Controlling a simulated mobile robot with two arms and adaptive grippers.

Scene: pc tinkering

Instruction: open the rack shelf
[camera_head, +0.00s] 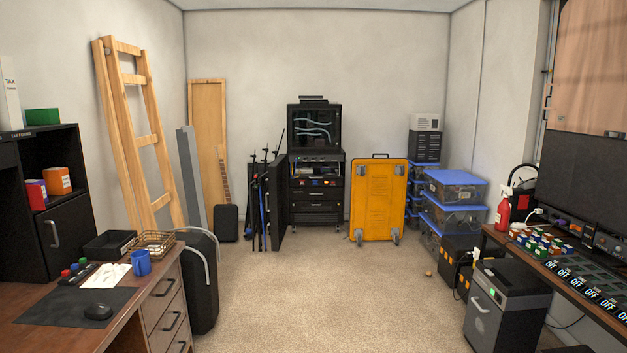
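The black rack (316,222) stands against the back wall in the middle of the camera_head view, several metres off. It holds stacked units and drawer-like fronts (316,195) with small handles, which look flush and shut. A dark panel (275,212) at its left side looks like a door swung open, but I cannot be sure. A black glass-fronted case (314,127) with pale tubes sits on top. Neither of my grippers is in view.
Carpet (310,290) is clear up to the rack. A yellow case (379,200) on wheels stands right of it, tripods (254,205) left. A desk (135,300) flanks the left, a workbench (560,270) the right. A small ball (429,273) lies on the floor.

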